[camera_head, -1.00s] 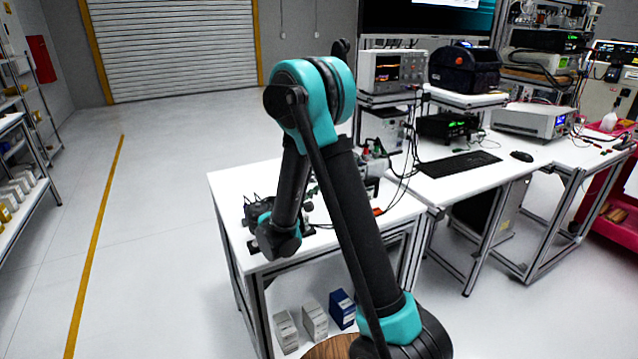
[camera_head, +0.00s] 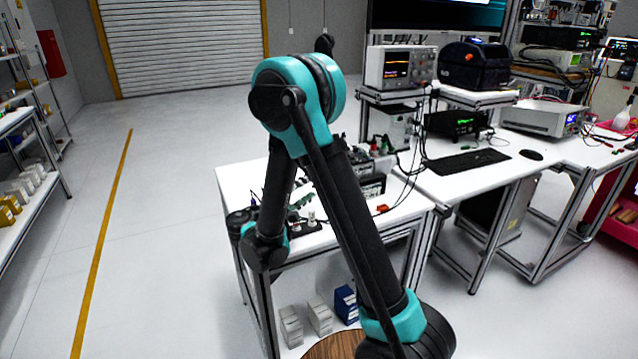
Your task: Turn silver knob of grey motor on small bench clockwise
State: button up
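The small bench (camera_head: 236,180) with a white top stands in the middle of the head view, behind my arm. A small dark fixture (camera_head: 305,228) with a pale, silvery upright piece (camera_head: 311,217) sits near its front edge, just right of my forearm. It may be the motor with its knob, but it is too small to be sure. My wrist hangs over the bench's front left corner. My gripper is not clearly seen; dark parts by the wrist (camera_head: 240,220) may belong to it, and its fingers cannot be made out.
Dark equipment (camera_head: 372,187) and cables stand on the bench's right side. A larger workbench (camera_head: 460,185) with keyboard and instruments adjoins on the right. Boxes (camera_head: 320,315) lie on the lower shelf. Open floor (camera_head: 165,250) lies to the left.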

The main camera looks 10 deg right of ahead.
jog(key=shift+v, duration=1.75)
jog(key=shift+w+a+r+n+g, duration=0.1)
jog(key=shift+w+a+n+g, duration=0.25)
jog(key=shift+n, duration=0.25)
jog(key=w+a+r+n+g+y, duration=0.1)
jog(key=w+a+r+n+g, duration=0.1)
jog(key=a+r+n+g, duration=0.75)
jog(key=w+d+f+n+t, duration=0.1)
jog(key=d+f, duration=0.3)
jog(key=d, duration=0.5)
jog(key=w+d+f+n+t, duration=0.2)
jog(key=w+d+f, duration=0.2)
jog(key=d, duration=0.5)
jog(key=shift+f, duration=0.2)
jog(key=shift+w, duration=0.15)
